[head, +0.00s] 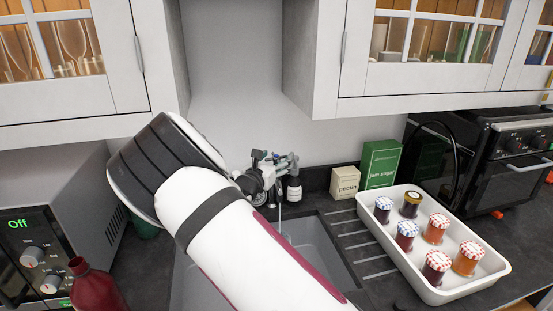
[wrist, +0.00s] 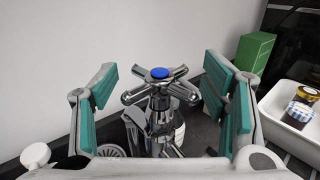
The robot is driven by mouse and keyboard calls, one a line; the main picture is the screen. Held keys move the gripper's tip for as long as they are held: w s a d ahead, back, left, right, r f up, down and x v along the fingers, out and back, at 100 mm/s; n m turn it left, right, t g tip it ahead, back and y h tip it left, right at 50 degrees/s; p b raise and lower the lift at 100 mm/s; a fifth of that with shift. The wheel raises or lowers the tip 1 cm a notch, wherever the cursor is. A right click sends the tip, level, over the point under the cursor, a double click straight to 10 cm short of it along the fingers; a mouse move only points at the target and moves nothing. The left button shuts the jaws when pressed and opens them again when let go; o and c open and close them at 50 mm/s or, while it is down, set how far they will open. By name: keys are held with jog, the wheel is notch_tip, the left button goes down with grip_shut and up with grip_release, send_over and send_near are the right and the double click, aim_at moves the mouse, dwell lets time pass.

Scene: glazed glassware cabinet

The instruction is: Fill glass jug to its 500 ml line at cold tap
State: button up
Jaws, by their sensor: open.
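The cold tap (wrist: 160,92) has a chrome cross handle with a blue cap and stands upright in the wrist view. My gripper (wrist: 160,82) is open, with its teal-padded fingers on either side of the handle and visible gaps between pads and handle. In the head view my gripper (head: 273,170) is at the tap behind the sink, and my arm covers much of the view. The sink (head: 322,258) is partly hidden by my arm. A thin pale vertical line shows below the tap; I cannot tell whether it is water. I cannot make out the glass jug.
A white tray (head: 401,272) of several jam jars stands right of the sink. A green jam sugar box (head: 380,164), a pectin box (head: 346,182) and a dark bottle (head: 294,189) stand behind. A red bottle (head: 95,287) is at left. Glazed cabinets (head: 425,45) hang above.

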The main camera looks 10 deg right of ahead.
jog(key=v, duration=1.1)
jog(key=shift+s, duration=0.3)
jog(key=shift+a, duration=0.15)
dwell(2.1)
jog(key=shift+w+d+r, duration=0.1)
jog(key=shift+w+d, duration=0.05)
jog(key=shift+d, duration=0.05)
jog(key=c, duration=0.7)
jog(key=shift+w+d+r+n+g+y+p, duration=0.15)
jog(key=shift+w+d+n+g+y+p, duration=0.2)
jog(key=shift+d+y, duration=0.2)
jog(key=shift+w+d+r+n+g+y+p, duration=0.15)
jog(key=shift+w+d+n+g+y+p, duration=0.1)
jog(key=shift+d+g+y, duration=0.25)
grip_shut()
jog(key=s+d+r+n+g+y+p, duration=0.45)
jog(key=s+r+n+y, duration=0.3)
jog(key=r+y, duration=0.2)
jog(key=w+r+b+x, duration=0.1)
jog(key=x, duration=0.6)
jog(key=w+a+r+b+x, duration=0.1)
jog(key=x, duration=0.6)
jog(key=shift+a+y+b, duration=0.2)
jog(key=shift+y+b, duration=0.1)
jog(key=shift+b, duration=0.05)
